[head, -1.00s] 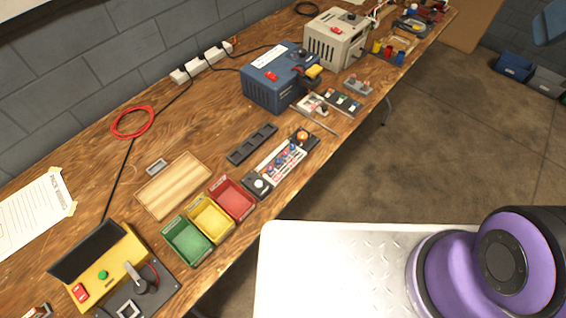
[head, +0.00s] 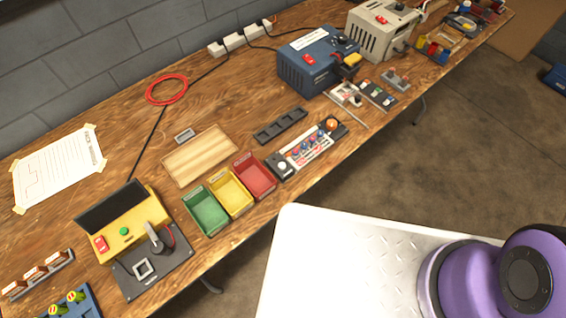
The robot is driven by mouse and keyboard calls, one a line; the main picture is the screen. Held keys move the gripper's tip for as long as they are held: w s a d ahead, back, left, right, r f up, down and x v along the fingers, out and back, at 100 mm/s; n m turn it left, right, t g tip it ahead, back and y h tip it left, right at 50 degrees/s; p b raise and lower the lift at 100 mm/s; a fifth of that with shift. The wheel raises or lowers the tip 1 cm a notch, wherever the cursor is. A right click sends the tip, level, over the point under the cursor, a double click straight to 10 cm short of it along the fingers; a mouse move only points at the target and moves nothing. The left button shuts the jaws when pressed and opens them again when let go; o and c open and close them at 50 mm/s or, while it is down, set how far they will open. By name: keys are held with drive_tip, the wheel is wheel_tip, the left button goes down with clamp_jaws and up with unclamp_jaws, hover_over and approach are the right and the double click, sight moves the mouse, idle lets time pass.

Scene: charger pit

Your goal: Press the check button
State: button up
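A yellow box (head: 132,245) with a dark raised panel stands at the left of the bench. A control strip (head: 306,149) with a white round knob or button (head: 282,166) and an orange one (head: 331,123) lies mid-bench. No label reading "check" is legible, so I cannot tell which is the check button. My gripper is out of view; only purple links of my arm show at lower right.
Green (head: 206,213), yellow (head: 231,193) and red (head: 255,176) bins line the bench's front edge, beside a wooden board (head: 200,156). A blue power unit (head: 318,62) and a grey one (head: 383,35) stand farther back. A red cable coil (head: 167,90) lies near the wall.

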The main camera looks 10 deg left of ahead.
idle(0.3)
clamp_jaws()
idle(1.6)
